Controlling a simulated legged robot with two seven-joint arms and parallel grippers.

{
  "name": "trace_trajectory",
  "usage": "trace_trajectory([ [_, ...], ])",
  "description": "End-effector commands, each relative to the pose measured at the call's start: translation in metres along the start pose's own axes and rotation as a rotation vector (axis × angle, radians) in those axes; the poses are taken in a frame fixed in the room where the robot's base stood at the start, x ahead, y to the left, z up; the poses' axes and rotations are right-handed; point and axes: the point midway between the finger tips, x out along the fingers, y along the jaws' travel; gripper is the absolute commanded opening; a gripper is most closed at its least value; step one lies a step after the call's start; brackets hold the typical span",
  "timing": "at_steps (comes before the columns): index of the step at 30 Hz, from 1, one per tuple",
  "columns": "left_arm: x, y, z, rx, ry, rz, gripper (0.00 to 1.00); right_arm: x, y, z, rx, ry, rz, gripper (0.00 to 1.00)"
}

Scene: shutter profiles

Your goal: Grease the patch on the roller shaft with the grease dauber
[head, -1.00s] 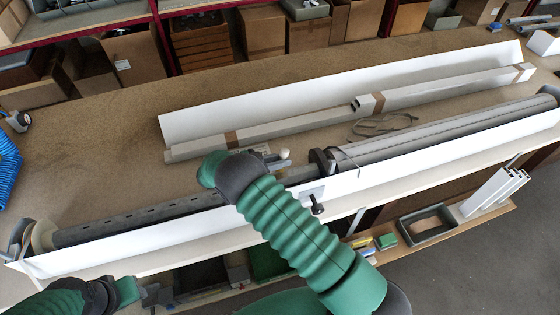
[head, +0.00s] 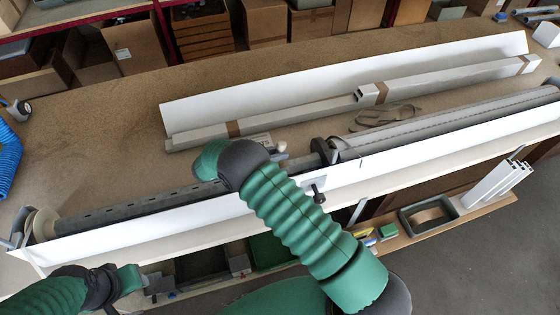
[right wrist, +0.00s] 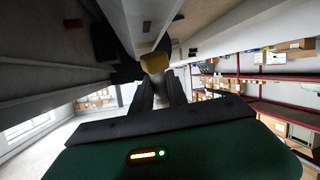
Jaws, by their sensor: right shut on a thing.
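The grey roller shaft (head: 130,208) runs along the bench behind a long white panel, with a thicker roller (head: 430,125) to its right. In the head view my right gripper (head: 277,156) is mostly hidden by my own wrist, above the shaft near the dark bracket. A pale knob, probably part of the grease dauber (head: 283,147), shows at its tip. In the right wrist view the fingers (right wrist: 158,92) are shut on a tan-yellow piece (right wrist: 154,62). I cannot make out the patch. My left gripper (head: 155,286) is low at the lower left, its jaws unclear.
A white profile (head: 340,80) and wrapped lengths (head: 300,113) lie behind the shaft, with a strap (head: 388,115) beside them. A grey tray (head: 428,217) sits on a low shelf at the right.

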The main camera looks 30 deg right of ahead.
Motion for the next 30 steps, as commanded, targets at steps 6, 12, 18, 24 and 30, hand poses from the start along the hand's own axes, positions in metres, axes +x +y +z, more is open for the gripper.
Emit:
trace_trajectory([
  [6,0.013,0.0,0.003,0.0,0.0,0.0,0.36,0.003,-0.013,-0.002,0.0,0.001,0.0,0.0],
  [12,0.012,0.0,0.003,-0.001,0.0,0.0,0.36,0.003,-0.013,-0.003,0.0,0.001,0.0,0.0],
  [18,0.0,0.0,0.0,0.0,0.0,0.0,0.36,-0.001,-0.012,-0.018,0.001,0.0,0.0,0.0],
  [24,-0.017,0.0,-0.004,0.0,0.0,0.0,0.36,-0.011,-0.009,-0.041,0.001,0.0,0.001,0.0],
  [30,-0.031,0.0,-0.007,0.0,0.0,0.0,0.36,-0.017,-0.007,-0.06,0.0,0.001,0.0,0.0],
])
